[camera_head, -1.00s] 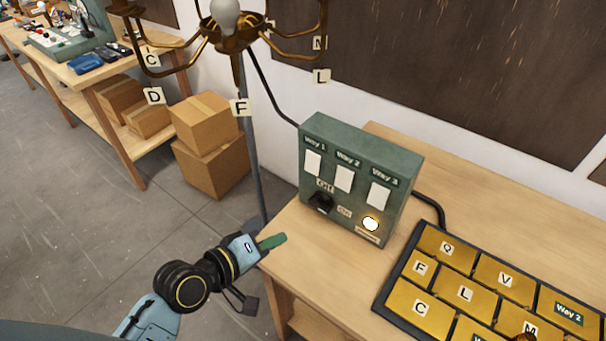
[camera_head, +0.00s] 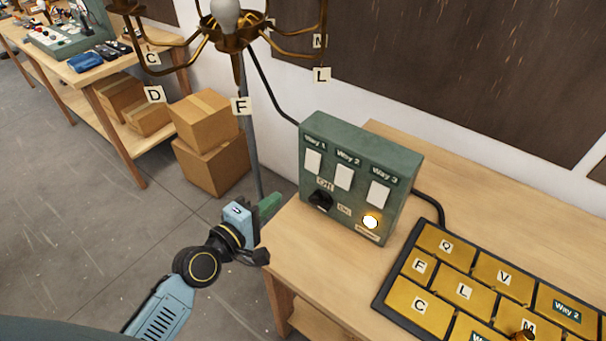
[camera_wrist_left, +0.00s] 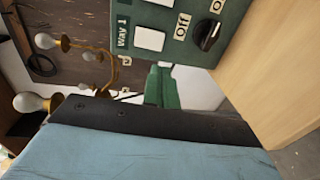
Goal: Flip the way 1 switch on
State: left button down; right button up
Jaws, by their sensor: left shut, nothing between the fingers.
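The green switch box (camera_head: 340,203) stands on the table's left part. Its front has white rocker switches labelled Way 1, Way 2 and Way 3. The way 1 switch (camera_head: 313,161) is the leftmost; it also shows in the left wrist view (camera_wrist_left: 150,39), beside its "Way 1" label. I cannot tell which way it is tipped. A black knob (camera_head: 321,199) with Off and On labels sits below, and a lamp (camera_head: 370,222) glows at lower right. My left gripper (camera_head: 269,205) is shut and empty, left of the box and apart from it. My right gripper is not in view.
A brass chandelier (camera_head: 236,42) with lettered tags hangs at upper left, its pole behind my left gripper. A black-framed tray (camera_head: 382,300) of gold labelled plates lies at lower right. Cardboard boxes (camera_head: 214,165) stand on the floor. Bare tabletop (camera_head: 320,255) lies before the switch box.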

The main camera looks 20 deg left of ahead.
aim_at(311, 169)
pick_arm(q)
jog(key=x, duration=1.1)
jog(key=shift+w+d, duration=0.15)
jog(key=shift+w, duration=0.05)
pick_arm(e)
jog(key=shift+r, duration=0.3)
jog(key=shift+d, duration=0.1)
